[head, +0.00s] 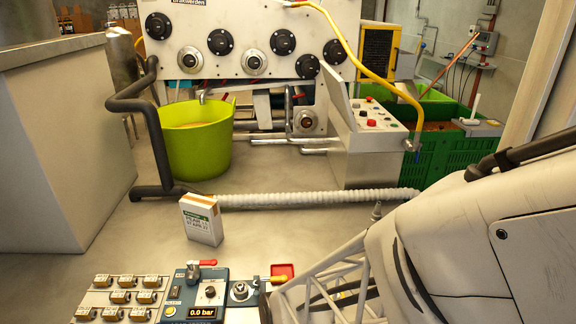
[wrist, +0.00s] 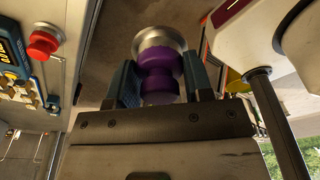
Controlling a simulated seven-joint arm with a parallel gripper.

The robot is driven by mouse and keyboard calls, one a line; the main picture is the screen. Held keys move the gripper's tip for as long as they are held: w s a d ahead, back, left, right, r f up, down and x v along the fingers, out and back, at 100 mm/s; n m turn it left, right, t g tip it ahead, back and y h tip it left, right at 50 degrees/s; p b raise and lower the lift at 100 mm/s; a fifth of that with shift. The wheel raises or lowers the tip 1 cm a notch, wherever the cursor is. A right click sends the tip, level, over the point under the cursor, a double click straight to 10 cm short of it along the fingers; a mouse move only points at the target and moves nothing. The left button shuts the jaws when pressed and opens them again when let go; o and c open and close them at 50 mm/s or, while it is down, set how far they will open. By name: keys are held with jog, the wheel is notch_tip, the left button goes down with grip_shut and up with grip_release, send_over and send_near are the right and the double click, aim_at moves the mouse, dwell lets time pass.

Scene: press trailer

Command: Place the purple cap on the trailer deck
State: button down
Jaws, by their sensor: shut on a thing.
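The purple cap (wrist: 160,82) shows in the wrist view between the two dark teal fingers of my gripper (wrist: 160,88). My gripper is shut on the cap. A round silver metal part (wrist: 160,42) lies right beyond the cap; I cannot tell whether the cap is still joined to it. In the head view my pale arm fills the lower right, and the cap cannot be made out. A blue control panel (head: 203,295) reading 0.0 bar sits at the bottom of the head view. I cannot make out with certainty which surface is the trailer deck.
A board with several brass-coloured pieces (head: 121,296) lies left of the panel. A white box (head: 201,220) stands behind. A green tub (head: 196,145) and pale hose (head: 310,199) are farther back.

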jog(key=r, duration=0.2)
jog(key=w+r, duration=0.1)
jog(key=r, duration=0.1)
jog(key=shift+r, duration=0.25)
jog(key=w+d+r+m, duration=0.1)
jog(key=w+d+m, duration=0.2)
jog(key=w, duration=0.9)
jog(key=w+d+r+m+t, duration=0.15)
jog(key=w+m, duration=0.25)
jog(key=w, duration=0.7)
jog(key=w+d+r+m, duration=0.1)
jog(key=w+d+m, duration=0.2)
jog(key=w, duration=0.9)
jog(key=w+d+f+m+t, duration=0.15)
jog(key=w+d+m, duration=0.25)
jog(key=w+d, duration=0.7)
jog(key=w+d+f+m, duration=0.2)
jog(key=w+d+m, duration=0.1)
jog(key=w+d, duration=0.75)
jog(key=f, duration=0.5)
jog(key=shift+w+a+f, duration=0.1)
jog(key=shift+w+a, duration=0.1)
jog(key=shift+a, duration=0.05)
